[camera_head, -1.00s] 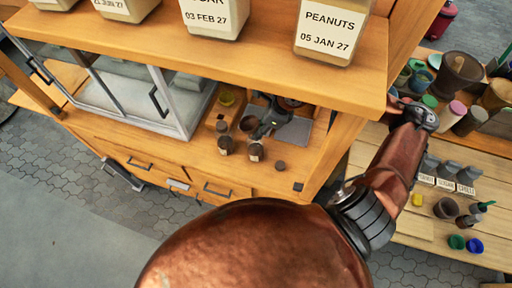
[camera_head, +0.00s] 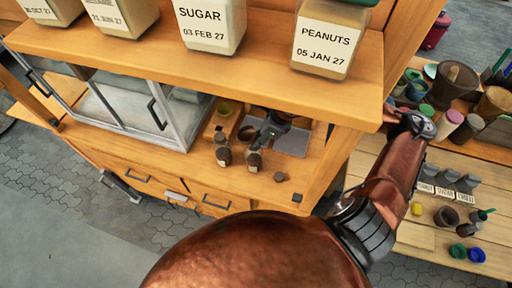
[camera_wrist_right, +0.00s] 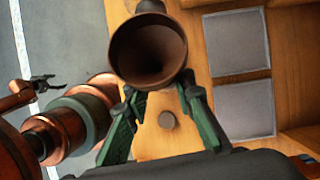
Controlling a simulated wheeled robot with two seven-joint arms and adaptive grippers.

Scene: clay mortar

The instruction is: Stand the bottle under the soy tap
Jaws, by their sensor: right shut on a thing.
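My right gripper (camera_head: 258,143) is on the wooden counter under the upper shelf. Its green fingers (camera_wrist_right: 163,100) also show in the right wrist view. A similar bottle (camera_head: 223,155) stands to the left. I cannot make out the soy tap clearly. A small dark gripper on a copper arm (camera_wrist_right: 32,86) is at the wrist view's left.
A round lid (camera_head: 279,177) lies to the right of the bottles. Grey panels (camera_head: 291,142) lie behind. A glass case (camera_head: 150,105) stands left, and jars such as the peanuts jar (camera_head: 327,40) line the shelf above. A side table (camera_head: 415,237) holds several containers.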

